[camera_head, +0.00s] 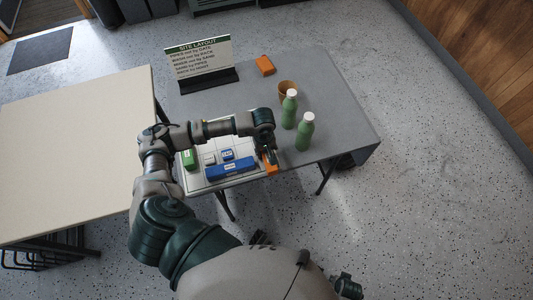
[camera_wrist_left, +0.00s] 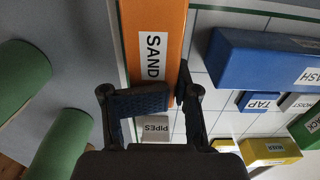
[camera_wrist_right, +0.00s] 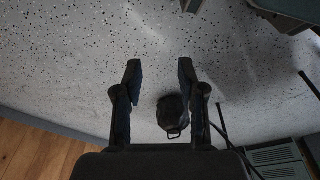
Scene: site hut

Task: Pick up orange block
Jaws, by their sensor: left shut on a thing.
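An orange block labelled SAND (camera_wrist_left: 153,42) lies at the right edge of the white gridded board; its end also shows in the head view (camera_head: 271,168). My left gripper (camera_wrist_left: 147,94) is shut on this block, with one finger at each side of its near end. In the head view my left gripper (camera_head: 268,152) hides part of the block. I cannot tell whether the block is lifted off. My right gripper (camera_wrist_right: 158,74) is open and empty above the floor.
On the board (camera_head: 195,181) are a long blue block (camera_head: 231,169), a small blue TAP block (camera_head: 227,154) and a green block (camera_head: 189,159). Two green bottles (camera_head: 304,132) and a brown cup (camera_head: 285,87) stand to the right. A SITE LAYOUT sign (camera_head: 200,58) stands behind.

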